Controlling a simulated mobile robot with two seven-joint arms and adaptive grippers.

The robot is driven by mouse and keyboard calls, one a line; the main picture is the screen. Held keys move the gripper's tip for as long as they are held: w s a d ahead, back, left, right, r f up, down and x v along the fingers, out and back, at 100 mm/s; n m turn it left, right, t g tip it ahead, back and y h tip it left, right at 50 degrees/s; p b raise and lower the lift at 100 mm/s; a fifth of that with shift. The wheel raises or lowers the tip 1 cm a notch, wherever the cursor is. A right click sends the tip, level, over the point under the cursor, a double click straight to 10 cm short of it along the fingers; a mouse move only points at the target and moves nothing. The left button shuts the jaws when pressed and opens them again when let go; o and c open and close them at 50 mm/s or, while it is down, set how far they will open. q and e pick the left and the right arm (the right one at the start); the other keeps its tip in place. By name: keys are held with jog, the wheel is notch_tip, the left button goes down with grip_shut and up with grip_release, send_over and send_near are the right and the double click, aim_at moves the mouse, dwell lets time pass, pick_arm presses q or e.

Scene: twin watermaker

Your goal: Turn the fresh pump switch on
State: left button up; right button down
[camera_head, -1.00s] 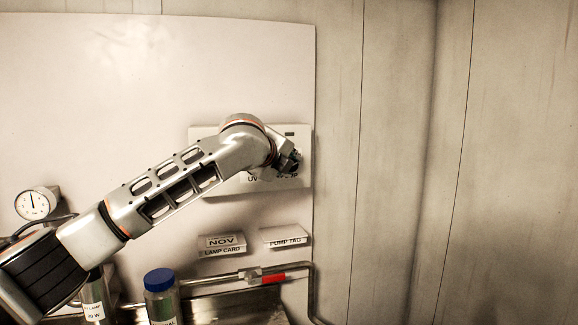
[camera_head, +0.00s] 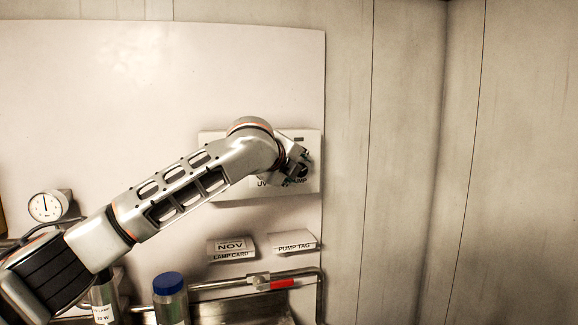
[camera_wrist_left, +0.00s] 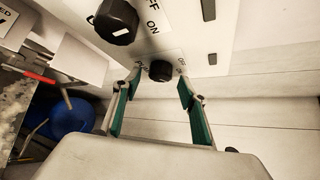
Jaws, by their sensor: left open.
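A white switch panel (camera_head: 311,150) is on the wall board, partly covered by my left arm. Its lower edge reads "UV" and, partly hidden, "PUMP". My left gripper (camera_head: 298,170) is in front of its right part. In the left wrist view two black knobs show on the panel. One knob (camera_wrist_left: 160,70) lies between the open green-padded fingers of my left gripper (camera_wrist_left: 160,83); I cannot tell if they touch it. I take it as the fresh pump switch, though its lettering is hard to read. The other knob (camera_wrist_left: 116,20), beside "OFF" and "ON", is outside the fingers.
Below the panel are a lamp card holder (camera_head: 231,249) and a pump tag holder (camera_head: 293,242). Lower down are a pipe with a red handle (camera_head: 282,284) and a blue-capped bottle (camera_head: 170,301). A gauge (camera_head: 46,206) is at left. The wall at right is clear.

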pick_arm(q)
jog(key=v, duration=1.1)
jog(key=shift+s+f, duration=0.1)
jog(key=shift+f, duration=0.05)
